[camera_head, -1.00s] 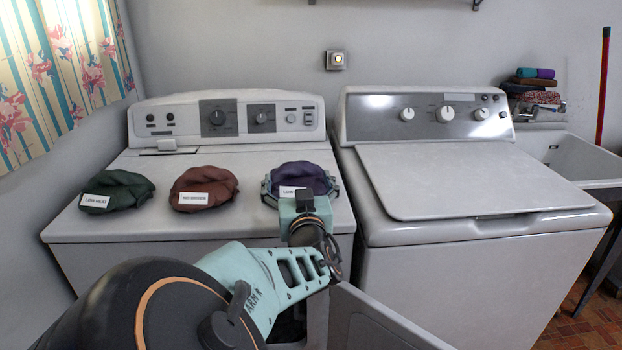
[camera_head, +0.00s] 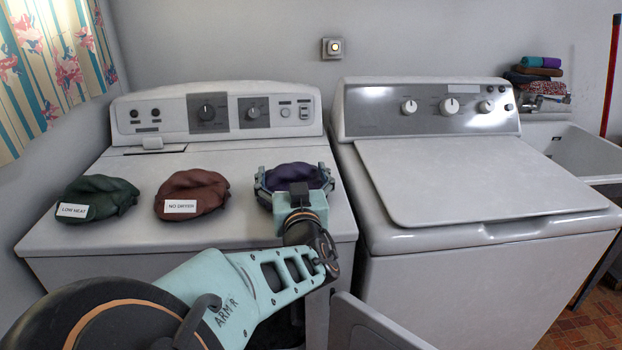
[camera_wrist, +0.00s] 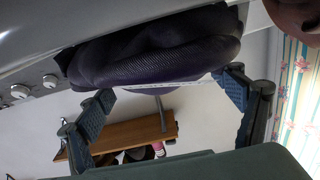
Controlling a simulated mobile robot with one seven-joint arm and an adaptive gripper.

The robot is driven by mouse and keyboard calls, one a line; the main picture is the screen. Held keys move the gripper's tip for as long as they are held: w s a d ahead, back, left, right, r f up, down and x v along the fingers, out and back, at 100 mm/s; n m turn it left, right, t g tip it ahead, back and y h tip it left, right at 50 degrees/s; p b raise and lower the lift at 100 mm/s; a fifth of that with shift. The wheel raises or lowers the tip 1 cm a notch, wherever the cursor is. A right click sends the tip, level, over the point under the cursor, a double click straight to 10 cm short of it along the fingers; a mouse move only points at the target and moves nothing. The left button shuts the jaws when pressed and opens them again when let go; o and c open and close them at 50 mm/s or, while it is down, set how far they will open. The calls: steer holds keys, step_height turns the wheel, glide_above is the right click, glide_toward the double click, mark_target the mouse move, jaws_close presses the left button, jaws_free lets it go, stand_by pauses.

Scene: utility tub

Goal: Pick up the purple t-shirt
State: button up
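The purple t-shirt (camera_head: 296,173) lies bunched on the top of the left machine, near its front right. In the wrist view the purple t-shirt (camera_wrist: 160,48) fills the upper middle, with the thin edge of its white label below it. My gripper (camera_head: 293,182) is at the shirt, with one finger on its left and one on its right. In the wrist view my gripper (camera_wrist: 170,90) has its fingers spread wide, with the shirt just beyond and between them. I cannot tell if the fingers touch the cloth.
A brown garment (camera_head: 191,190) labelled "NO DRYER" and a green garment (camera_head: 97,197) lie to the left on the same machine (camera_head: 250,226). The washer (camera_head: 460,180), lid shut, stands right. An open door (camera_head: 375,325) juts out in front. Folded cloths (camera_head: 535,75) are stacked by the sink.

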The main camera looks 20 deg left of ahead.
steer(key=c, duration=1.8)
steer(key=shift+r, duration=0.15)
